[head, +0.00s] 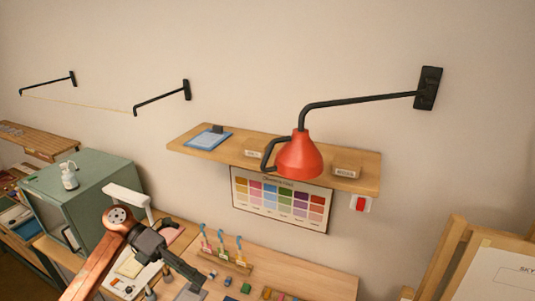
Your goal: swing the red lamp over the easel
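The red lamp (299,158) hangs from a black swing arm (360,100) fixed to a black wall bracket (428,88). Its shade faces down in front of the shelf, and a black looped handle (268,153) is on its left side. The wooden easel (445,262) stands at the lower right with a sheet (505,275) marked "SKY"; its lower part is cut off. The lamp is up and to the left of the easel. My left gripper (193,284) is low over the table, below and left of the lamp, apart from it. Its finger opening is unclear. My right gripper is out of view.
A wooden shelf (215,151) carries a blue tray and small labelled boxes behind the lamp. A colour chart (282,198) and a red switch (360,204) are on the wall. A green cabinet (105,178) stands left. Small pigment items cover the table (320,279).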

